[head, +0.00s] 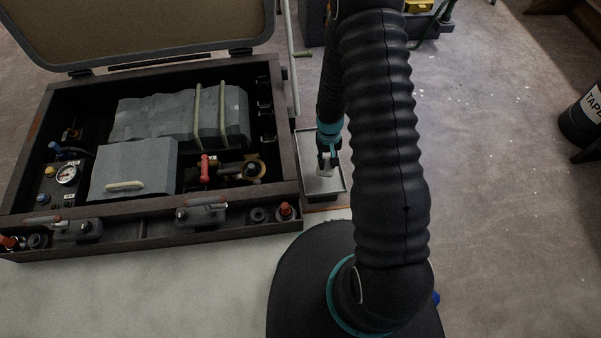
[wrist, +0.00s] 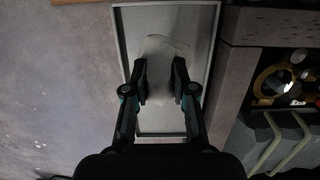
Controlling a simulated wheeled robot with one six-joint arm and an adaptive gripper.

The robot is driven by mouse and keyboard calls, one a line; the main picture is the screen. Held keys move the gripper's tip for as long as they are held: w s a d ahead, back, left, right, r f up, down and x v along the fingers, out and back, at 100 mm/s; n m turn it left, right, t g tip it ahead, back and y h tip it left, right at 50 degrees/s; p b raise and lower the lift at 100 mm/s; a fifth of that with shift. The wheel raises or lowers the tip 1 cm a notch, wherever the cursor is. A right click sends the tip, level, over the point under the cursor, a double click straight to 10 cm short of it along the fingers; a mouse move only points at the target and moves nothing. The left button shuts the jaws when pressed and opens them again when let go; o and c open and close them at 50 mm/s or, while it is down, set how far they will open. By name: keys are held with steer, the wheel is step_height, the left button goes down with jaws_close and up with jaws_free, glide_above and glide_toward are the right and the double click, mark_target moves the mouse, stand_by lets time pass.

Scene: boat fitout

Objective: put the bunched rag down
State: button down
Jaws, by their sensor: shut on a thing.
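The bunched rag (wrist: 165,45) is a pale, off-white piece between my fingers in the wrist view. Its lower part is hidden by the fingers. In the head view the rag (head: 325,170) shows small and pale at the end of my arm. My gripper (wrist: 161,80) is shut on the rag and points down over a shallow grey tray (wrist: 204,22). In the head view my gripper (head: 327,154) is above the same tray (head: 333,187), just right of the open case. I cannot tell whether the rag touches the tray floor.
The dark open case (head: 150,228) on the left holds grey covered blocks, a gauge (head: 66,175) and a red-handled valve (head: 206,170). Its raised lid (head: 150,25) stands behind. A black drum (head: 583,120) stands at far right. The floor right of my arm is mostly clear.

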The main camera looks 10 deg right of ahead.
steer(key=s+a+r+n+b, duration=0.1)
steer(key=s+r+n, duration=0.35)
steer(key=s, duration=0.35)
steer(key=shift+h, duration=0.3)
steer(key=w+f, duration=0.2)
steer(key=w, duration=0.1)
steer(key=w+f, duration=0.2)
steer(key=w, duration=0.2)
steer(key=w+f, duration=0.2)
steer(key=w, duration=0.2)
steer(key=shift+d, duration=0.2)
steer(key=shift+w+f+b, duration=0.1)
steer(key=shift+f+b, duration=0.2)
steer(key=shift+f, duration=1.7)
steer(key=shift+f, duration=0.15)
steer(key=c, duration=0.9)
jaws_free()
steer(key=shift+c, duration=0.2)
